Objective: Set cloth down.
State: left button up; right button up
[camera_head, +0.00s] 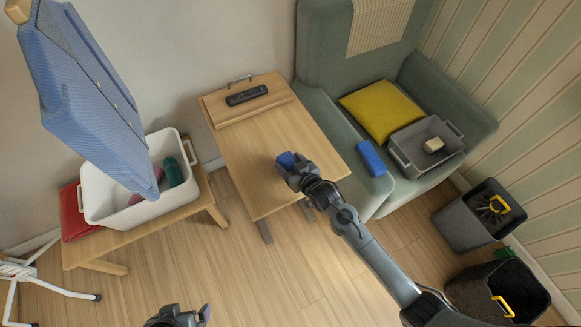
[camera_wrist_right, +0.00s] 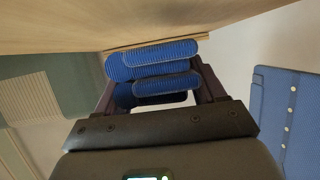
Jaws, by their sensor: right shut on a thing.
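A blue ribbed cloth (camera_head: 285,159) is in my right gripper (camera_head: 294,174), over the front right part of the wooden table (camera_head: 250,140). In the right wrist view the folded cloth (camera_wrist_right: 160,55) is pinched between both fingers, close to the wooden surface; I cannot tell whether it touches. A second blue item (camera_head: 371,158), like a folded cloth or sponge, lies on the green armchair's arm. My left gripper (camera_head: 190,316) is only partly in view at the bottom edge; its jaw opening is unclear.
A black remote (camera_head: 246,94) lies at the table's back; the middle is clear. The armchair holds a yellow cushion (camera_head: 380,108) and grey basket (camera_head: 410,139). Dark bins (camera_head: 465,226) stand right.

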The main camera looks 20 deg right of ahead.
jog(key=shift+f+p, duration=0.3)
jog(key=shift+f, duration=0.9)
jog(key=shift+f, duration=0.1)
jog(key=shift+f, duration=0.15)
jog(key=o, duration=1)
